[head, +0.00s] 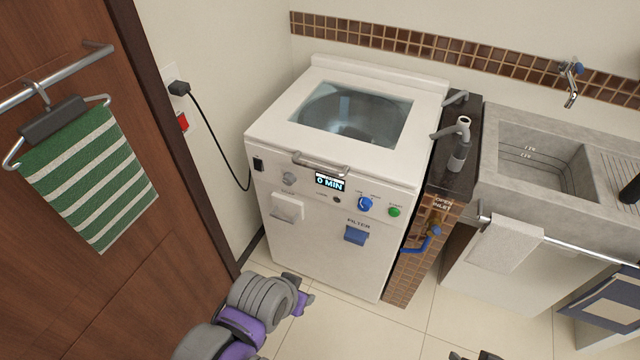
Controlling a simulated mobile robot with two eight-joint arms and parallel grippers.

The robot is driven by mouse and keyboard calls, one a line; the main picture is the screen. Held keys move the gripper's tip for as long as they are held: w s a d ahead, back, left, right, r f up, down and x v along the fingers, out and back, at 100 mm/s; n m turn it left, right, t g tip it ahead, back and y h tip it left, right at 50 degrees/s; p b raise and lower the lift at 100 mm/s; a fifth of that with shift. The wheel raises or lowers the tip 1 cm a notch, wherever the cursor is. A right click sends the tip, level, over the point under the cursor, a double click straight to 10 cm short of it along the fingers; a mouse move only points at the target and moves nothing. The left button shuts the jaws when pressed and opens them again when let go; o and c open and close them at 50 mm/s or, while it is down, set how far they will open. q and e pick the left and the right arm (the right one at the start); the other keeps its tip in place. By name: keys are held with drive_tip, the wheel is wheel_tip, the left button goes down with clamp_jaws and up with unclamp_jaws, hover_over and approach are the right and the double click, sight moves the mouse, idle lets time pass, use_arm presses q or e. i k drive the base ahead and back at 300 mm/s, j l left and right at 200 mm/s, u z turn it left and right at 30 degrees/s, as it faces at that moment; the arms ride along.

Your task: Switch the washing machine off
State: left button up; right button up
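The white washing machine (330,255) stands against the wall with its glass-topped lid (350,113) closed. Its front panel has a display (329,182) reading "0 MIN", a grey knob (289,179), a blue knob (365,203) and a green button (394,212). A small black switch (258,164) sits at the panel's left end; its position is too small to read. Purple and grey links of my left arm show at the bottom, in front of the machine and apart from it.
A black plug (179,88) with a cable is in the wall socket beside a red switch (183,121). A tiled stand with a tap (463,130) and a blue-handled inlet valve (416,244) adjoin the machine. A concrete sink (490,150) stands right. The floor in front looks clear.

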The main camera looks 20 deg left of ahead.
sight(257, 163)
drive_tip(key=u, duration=1.35)
